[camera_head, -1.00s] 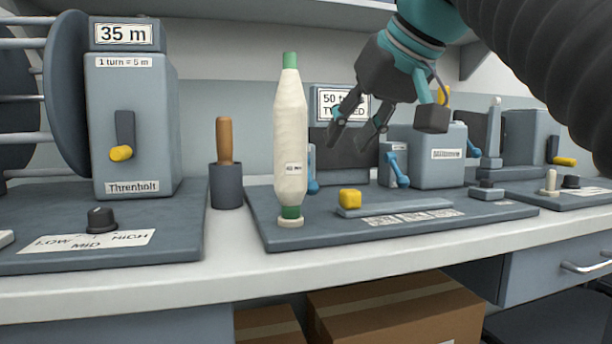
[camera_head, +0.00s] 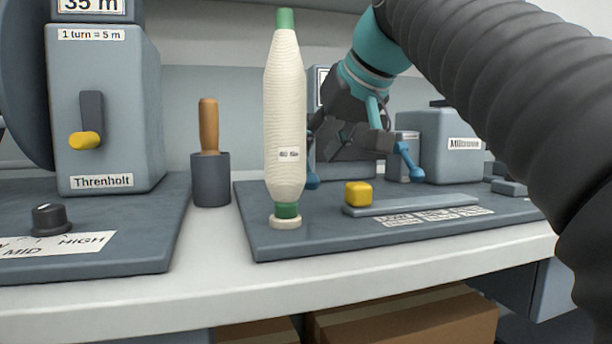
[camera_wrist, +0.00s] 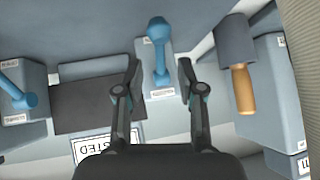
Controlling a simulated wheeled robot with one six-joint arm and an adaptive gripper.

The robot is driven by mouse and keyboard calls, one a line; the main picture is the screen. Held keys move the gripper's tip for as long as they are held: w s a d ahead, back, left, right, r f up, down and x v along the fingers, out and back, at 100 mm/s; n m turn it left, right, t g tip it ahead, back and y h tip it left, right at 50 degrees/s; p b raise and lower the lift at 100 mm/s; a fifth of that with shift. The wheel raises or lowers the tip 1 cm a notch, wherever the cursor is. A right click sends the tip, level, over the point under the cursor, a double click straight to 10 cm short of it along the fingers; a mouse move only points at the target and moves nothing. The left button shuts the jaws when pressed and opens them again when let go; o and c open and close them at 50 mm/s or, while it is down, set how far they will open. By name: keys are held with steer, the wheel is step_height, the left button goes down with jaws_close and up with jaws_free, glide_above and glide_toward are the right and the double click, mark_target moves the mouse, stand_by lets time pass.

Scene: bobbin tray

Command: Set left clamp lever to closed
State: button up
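The left clamp lever (camera_head: 312,172) is blue and mostly hidden behind the white bobbin (camera_head: 286,115) in the head view. In the wrist view the lever (camera_wrist: 158,48) shows whole, with a round knob, on its small grey block (camera_wrist: 146,60). My gripper (camera_head: 343,148) is open and empty. In the wrist view the fingertips of my gripper (camera_wrist: 160,70) stand one on each side of the lever's line, apart from it. The right clamp lever (camera_head: 408,161) is also blue and slants down to the right; it shows in the wrist view too (camera_wrist: 18,94).
The upright bobbin stands close in front of the left clamp. A grey cup (camera_head: 211,180) with a wooden handle (camera_head: 208,126) stands to its left. A yellow block (camera_head: 358,194) sits at the front of the base plate (camera_head: 290,242). A dark panel (camera_wrist: 95,103) lies between the clamps.

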mark_target(308, 165)
steer(key=shift+b+x, duration=0.55)
steer(key=shift+x, duration=2.15)
jaws_close()
